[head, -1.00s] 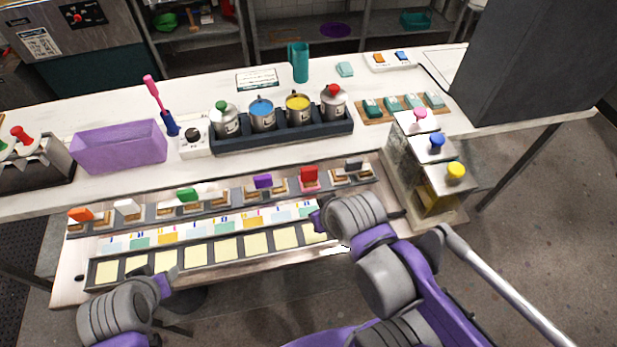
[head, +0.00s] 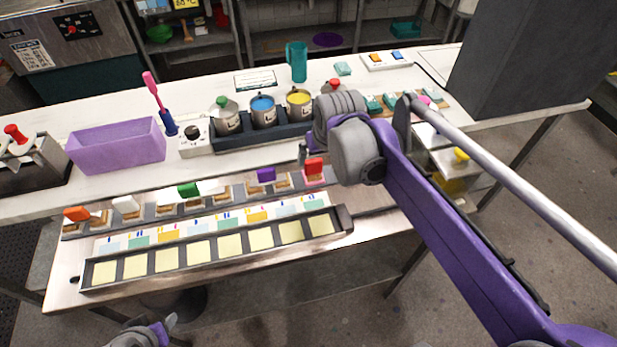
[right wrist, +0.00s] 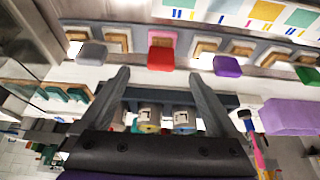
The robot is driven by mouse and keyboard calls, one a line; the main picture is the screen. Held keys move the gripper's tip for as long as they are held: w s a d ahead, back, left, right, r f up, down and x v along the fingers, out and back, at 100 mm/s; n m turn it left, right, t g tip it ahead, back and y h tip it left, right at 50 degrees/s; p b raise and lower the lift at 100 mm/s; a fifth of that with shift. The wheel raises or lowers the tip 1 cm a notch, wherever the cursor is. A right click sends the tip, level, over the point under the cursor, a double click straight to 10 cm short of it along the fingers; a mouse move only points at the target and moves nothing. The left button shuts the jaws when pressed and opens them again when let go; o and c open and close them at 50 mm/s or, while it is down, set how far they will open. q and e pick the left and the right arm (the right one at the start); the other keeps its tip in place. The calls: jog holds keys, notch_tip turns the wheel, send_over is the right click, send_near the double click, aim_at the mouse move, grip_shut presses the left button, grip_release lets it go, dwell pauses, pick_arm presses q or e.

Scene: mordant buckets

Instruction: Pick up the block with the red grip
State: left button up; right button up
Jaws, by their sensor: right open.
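The block with the red grip (head: 314,167) stands in the row of stamp blocks in the rack, near its right end. It has a pink base, which also shows in the right wrist view, where the red grip (right wrist: 161,58) lies just beyond the fingertips, between their lines. My right gripper (right wrist: 160,78) is open and empty, apart from the block. In the head view the right wrist covers most of this gripper (head: 308,154). My left gripper (head: 168,328) is low at the bottom edge, far from the block; its jaws are too unclear to judge.
A purple-grip block (head: 266,174) stands left of the red one in the head view. A grey-grip block (right wrist: 91,51) is on its other side in the wrist view. Behind are buckets in a dark tray (head: 290,132). A shallow tray of yellow pads (head: 88,273) lies in front.

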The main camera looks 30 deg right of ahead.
aim_at(314, 163)
jog(key=x, duration=0.4)
jog(key=shift+w+d+f, duration=0.1)
jog(key=shift+w+f, duration=0.05)
jog(key=x, duration=0.5)
jog(key=shift+w, duration=0.45)
jog(key=shift+s, duration=0.1)
grip_shut()
